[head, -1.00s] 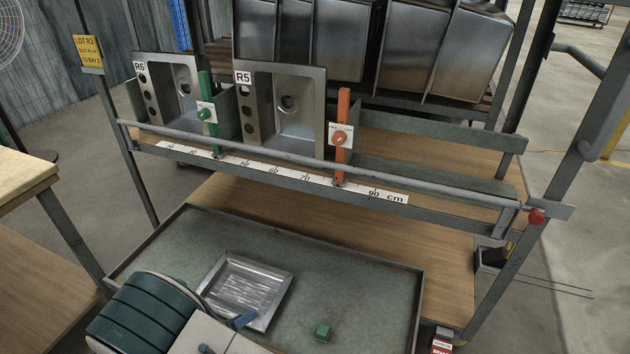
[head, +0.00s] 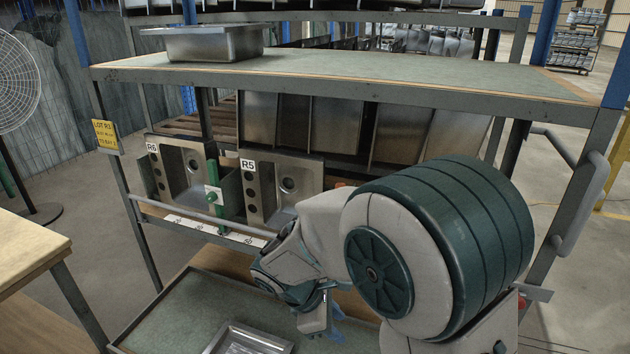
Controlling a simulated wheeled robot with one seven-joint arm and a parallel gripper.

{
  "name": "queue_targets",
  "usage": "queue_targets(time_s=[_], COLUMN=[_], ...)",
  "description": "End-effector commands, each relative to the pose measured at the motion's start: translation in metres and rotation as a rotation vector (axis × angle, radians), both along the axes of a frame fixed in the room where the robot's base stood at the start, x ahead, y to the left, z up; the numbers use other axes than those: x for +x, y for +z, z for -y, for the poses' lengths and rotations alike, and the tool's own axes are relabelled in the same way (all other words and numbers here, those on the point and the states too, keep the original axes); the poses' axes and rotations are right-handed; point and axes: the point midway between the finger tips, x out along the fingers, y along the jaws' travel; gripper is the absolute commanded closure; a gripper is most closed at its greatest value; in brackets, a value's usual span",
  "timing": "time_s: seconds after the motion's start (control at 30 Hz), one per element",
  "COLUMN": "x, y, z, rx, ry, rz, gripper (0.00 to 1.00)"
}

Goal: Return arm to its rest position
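My arm, with its large ribbed dark green and pale grey joint, rises across the right half of the head view. My gripper (head: 328,326) hangs at the lower middle, pointing down, in front of the rack and above the tray level. Blue finger parts show beside it, but the angle hides the gap between the fingers. Nothing is clearly seen in it.
A rack holds steel sinks labelled R6 (head: 191,172) and R5 (head: 286,186), with a green divider (head: 214,196) between them. Another sink (head: 215,43) sits on the top shelf (head: 400,75). A steel drainer tray (head: 250,340) lies below on the green tray (head: 180,305). A wooden table (head: 30,250) stands left.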

Motion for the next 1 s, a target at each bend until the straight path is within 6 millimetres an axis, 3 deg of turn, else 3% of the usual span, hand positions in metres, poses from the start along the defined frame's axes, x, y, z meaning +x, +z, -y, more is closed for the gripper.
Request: queue_targets(time_s=[0.03,0.1,0.6,0.8,1.0], x=[-0.004,-0.011,-0.070,-0.094,-0.108], y=[0.023,0.041,0.159,0.196,0.215], z=[0.011,0.023,0.087,0.101,0.109], rx=[0.041,0.094,0.445,0.574,0.655], ry=[-0.079,-0.183,-0.928,-1.203,-1.375], rz=[0.029,0.065,0.332,0.437,0.503], gripper=[0.64,0.64,0.64,0.64,0.64])
